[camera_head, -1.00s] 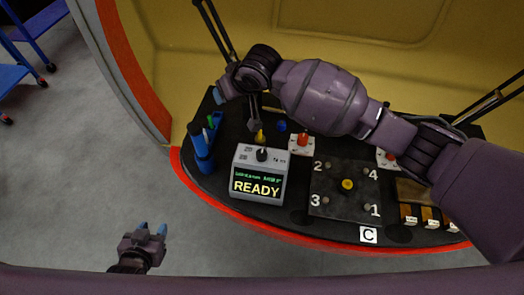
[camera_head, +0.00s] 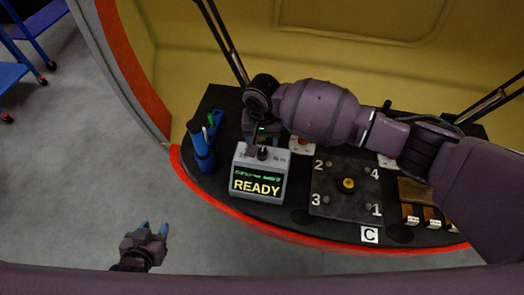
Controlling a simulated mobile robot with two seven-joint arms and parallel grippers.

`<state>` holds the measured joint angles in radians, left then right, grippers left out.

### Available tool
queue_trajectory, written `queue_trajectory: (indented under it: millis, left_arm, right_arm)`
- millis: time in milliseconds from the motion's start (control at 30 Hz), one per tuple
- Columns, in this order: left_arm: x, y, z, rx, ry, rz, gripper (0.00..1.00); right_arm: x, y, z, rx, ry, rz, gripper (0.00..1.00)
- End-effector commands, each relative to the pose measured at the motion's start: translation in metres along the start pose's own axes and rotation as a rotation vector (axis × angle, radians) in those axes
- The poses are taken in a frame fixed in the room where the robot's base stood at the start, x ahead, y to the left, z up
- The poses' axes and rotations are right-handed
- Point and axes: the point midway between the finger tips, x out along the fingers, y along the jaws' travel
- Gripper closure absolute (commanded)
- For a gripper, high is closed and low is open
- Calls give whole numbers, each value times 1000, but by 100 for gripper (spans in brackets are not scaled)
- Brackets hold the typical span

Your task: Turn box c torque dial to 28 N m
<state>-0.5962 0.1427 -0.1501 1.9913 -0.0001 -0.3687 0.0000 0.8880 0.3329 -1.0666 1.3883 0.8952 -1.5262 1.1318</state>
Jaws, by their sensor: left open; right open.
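The torque box (camera_head: 260,185) is a grey box on the black table, its screen reading READY in yellow. Its black dial (camera_head: 263,153) is on the top face, by the "N m" marking. The dial's pointer and setting are too small to read. My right gripper (camera_head: 258,146) comes down from above at the back of the box's top, with its fingers at or just behind the dial. It is open, and I cannot tell whether it touches the dial. My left gripper (camera_head: 153,232) is open and empty over the grey floor, left of the table.
A blue holder (camera_head: 203,155) with pens stands left of the box. A dark numbered plate (camera_head: 345,190) with a yellow centre lies to the right, behind a "C" label (camera_head: 369,235). Small labelled blocks (camera_head: 431,217) sit farther right. My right arm covers the table's back.

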Motion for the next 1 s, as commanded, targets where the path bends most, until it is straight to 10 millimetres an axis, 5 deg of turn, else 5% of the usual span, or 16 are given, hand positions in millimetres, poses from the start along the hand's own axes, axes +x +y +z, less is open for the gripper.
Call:
queue_trajectory:
  millis: [333, 800, 1000]
  left_arm:
    - [4, 2, 19, -1, -22, 1, 57]
    - [4, 2, 23, -1, -29, 0, 57]
    - [5, 2, 21, -1, -24, 1, 57]
  right_arm:
    - [54, 0, 0, -1, -1, 1, 39]
    - [64, 0, 0, -1, 2, 0, 39]
    - [64, 0, 0, -1, 2, 0, 66]
